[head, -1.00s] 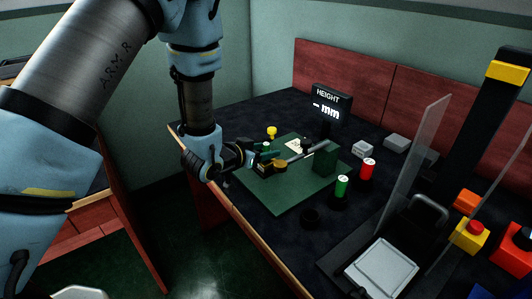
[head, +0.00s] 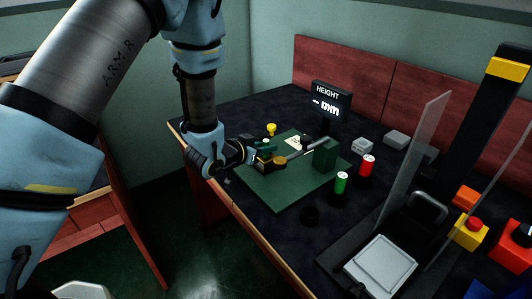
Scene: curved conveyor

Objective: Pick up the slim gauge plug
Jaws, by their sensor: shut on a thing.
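A slim silver rod (head: 303,149) with a brass-coloured part at its near end appears to be the slim gauge plug. My gripper (head: 258,158) is shut at that brass-coloured end, above the green mat, and the rod points away to the right. Its far tip shows beside the upper left of a dark green block (head: 325,156); I cannot tell whether they touch. The fingertips are small and partly hidden by the gripper body and the brass-coloured part.
The green mat (head: 281,196) lies on the dark table. A green cylinder (head: 341,182) and a red cylinder (head: 367,165) stand in black holders. A yellow knob (head: 271,129), a height display (head: 331,101) and a clear panel (head: 414,160) stand around.

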